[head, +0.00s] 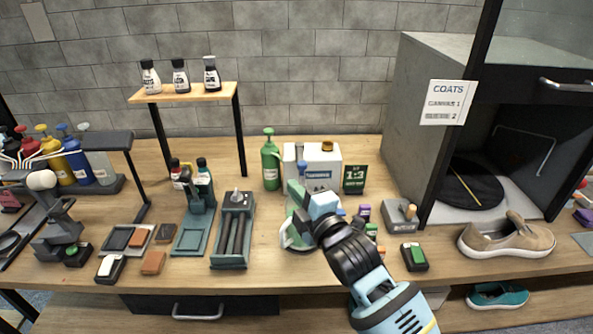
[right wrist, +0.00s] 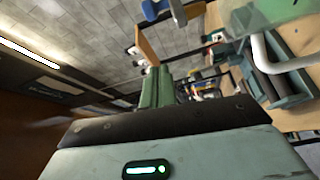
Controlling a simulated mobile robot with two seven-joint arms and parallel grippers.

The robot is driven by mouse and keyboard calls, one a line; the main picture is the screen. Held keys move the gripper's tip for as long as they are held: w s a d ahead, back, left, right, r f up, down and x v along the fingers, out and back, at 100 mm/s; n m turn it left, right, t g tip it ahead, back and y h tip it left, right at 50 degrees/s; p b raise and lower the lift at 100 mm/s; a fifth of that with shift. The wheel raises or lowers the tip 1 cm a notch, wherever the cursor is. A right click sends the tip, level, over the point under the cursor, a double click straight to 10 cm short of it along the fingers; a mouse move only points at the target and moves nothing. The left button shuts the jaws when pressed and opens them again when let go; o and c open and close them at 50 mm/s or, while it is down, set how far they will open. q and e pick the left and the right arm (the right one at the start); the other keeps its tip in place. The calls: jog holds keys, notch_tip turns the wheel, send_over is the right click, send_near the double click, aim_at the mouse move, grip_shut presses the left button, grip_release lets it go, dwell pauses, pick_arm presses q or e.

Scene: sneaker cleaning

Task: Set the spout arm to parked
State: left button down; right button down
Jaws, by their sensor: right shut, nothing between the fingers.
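I cannot tell for certain which part is the spout arm. A white tank (head: 325,160) with an orange cap stands at the back middle. A small blue fitting (head: 302,168) shows at its front, just above my right gripper. A teal stand (head: 196,218) with small bottles is further left. My right gripper (head: 294,191) is shut and empty, in front of the tank and above a pale jug with a curved handle (head: 289,238). Its green fingers (right wrist: 152,88) show together in the right wrist view. My gripper and forearm hide part of the tank's front. My left gripper is not in view.
A green pump bottle (head: 270,160) stands just left of the tank, and a green 1:3 sign (head: 354,179) just right. A grey two-slot unit (head: 233,232) is left of the jug. A beige sneaker (head: 506,238) lies by the open cabinet (head: 410,110).

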aim_at(302, 181)
jog(key=x, duration=0.8)
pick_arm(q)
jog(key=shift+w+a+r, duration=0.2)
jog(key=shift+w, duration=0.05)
pick_arm(e)
jog(key=d, duration=0.4)
jog(key=shift+w+f, duration=0.25)
jog(key=shift+f, duration=0.05)
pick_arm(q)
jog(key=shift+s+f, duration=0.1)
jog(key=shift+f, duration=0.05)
pick_arm(e)
jog(key=shift+d, duration=0.1)
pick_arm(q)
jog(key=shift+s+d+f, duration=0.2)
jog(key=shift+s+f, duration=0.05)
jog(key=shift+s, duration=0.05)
pick_arm(e)
jog(key=shift+d+n+g+y, duration=0.3)
jog(key=shift+n+g+y, duration=0.15)
jog(key=shift+y, duration=0.25)
pick_arm(q)
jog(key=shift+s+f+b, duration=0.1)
jog(key=shift+b, duration=0.25)
pick_arm(e)
jog(key=shift+d+n, duration=0.1)
jog(key=shift+n, duration=0.15)
